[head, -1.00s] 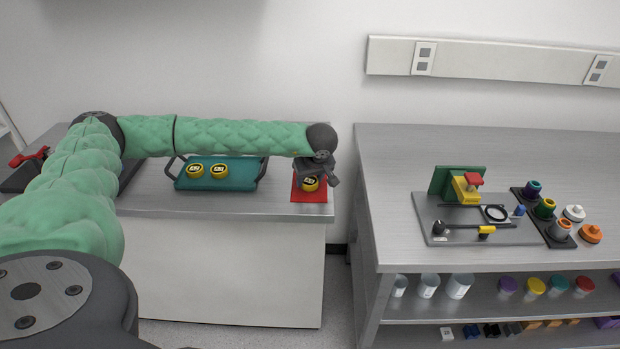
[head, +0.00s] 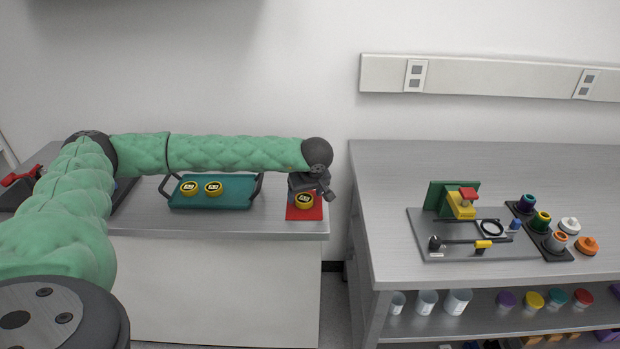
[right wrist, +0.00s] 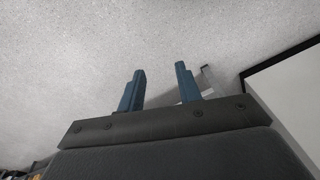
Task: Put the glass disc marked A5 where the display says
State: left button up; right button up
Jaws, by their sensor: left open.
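Three yellow-rimmed discs with dark labelled faces show in the head view; their labels are too small to read. One disc (head: 305,201) lies on a red mat (head: 304,214) at the right end of the left bench. Two others, the left disc (head: 189,188) and the right disc (head: 213,188), lie on a teal tray (head: 237,199). My left gripper (head: 316,192) is open just above and beside the disc on the red mat, partly covering the mat. My right gripper (right wrist: 160,69) is open and empty in the right wrist view. I cannot make out a display.
Cups (head: 458,301) and jars fill the shelf below. A gap separates the benches.

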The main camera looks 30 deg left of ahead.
pick_arm(q)
jog(key=b+v, duration=0.3)
jog(key=v, duration=0.8)
pick_arm(e)
notch_tip(320, 180, up, 16)
jog(key=shift+w+a+r, duration=0.15)
jog(key=shift+w+a, duration=0.1)
jog(key=shift+a, duration=0.2)
pick_arm(q)
jog(key=shift+f, duration=0.1)
